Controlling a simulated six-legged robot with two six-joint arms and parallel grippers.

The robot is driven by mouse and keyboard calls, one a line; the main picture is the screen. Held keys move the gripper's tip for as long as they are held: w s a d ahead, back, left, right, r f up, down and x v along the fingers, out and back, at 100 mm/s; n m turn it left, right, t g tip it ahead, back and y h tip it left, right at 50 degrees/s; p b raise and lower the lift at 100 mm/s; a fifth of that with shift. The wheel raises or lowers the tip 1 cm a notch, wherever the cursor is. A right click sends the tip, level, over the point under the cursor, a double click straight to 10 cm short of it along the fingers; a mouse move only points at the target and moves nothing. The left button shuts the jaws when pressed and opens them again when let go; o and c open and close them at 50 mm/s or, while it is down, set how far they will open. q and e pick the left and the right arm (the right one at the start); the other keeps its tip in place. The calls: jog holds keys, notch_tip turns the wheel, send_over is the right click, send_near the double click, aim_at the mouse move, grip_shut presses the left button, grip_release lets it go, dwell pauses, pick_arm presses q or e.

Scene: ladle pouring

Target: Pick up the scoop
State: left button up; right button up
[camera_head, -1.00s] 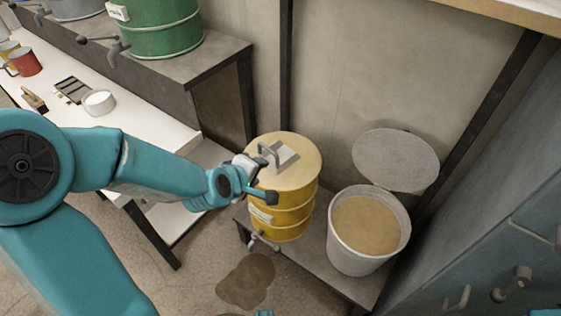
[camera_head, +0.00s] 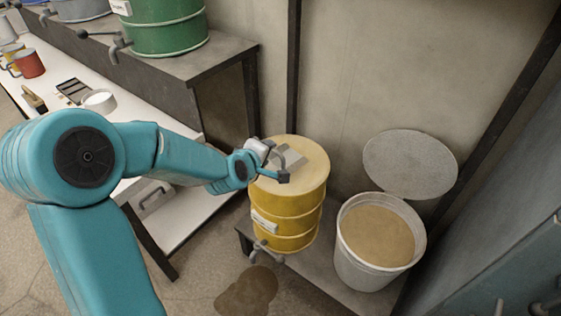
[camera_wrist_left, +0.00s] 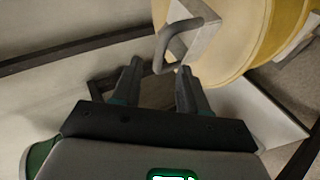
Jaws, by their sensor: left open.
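The scoop (camera_head: 291,158) is grey metal and lies on the flat top of the yellow drum (camera_head: 290,203). My left gripper (camera_head: 279,162) is at the scoop's near left side, over the drum top, and partly hides it. In the left wrist view, the left gripper (camera_wrist_left: 160,68) is open and empty. The scoop's bent handle (camera_wrist_left: 172,42) shows just beyond its fingertips, its lower end between them in the picture. I cannot tell whether they touch. My right gripper is not in view.
A white bucket of brown grainy material (camera_head: 378,236) stands right of the drum, with a round grey lid (camera_head: 410,163) behind it. A white workbench (camera_head: 60,66) with mugs is at left. A green drum (camera_head: 165,25) stands on a shelf. A dark puddle (camera_head: 247,291) marks the floor.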

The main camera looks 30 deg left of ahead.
pick_arm(q)
jog(key=b+x, duration=0.1)
jog(key=x, duration=0.4)
jog(key=shift+w+f, duration=0.1)
jog(key=shift+w, duration=0.15)
grip_shut()
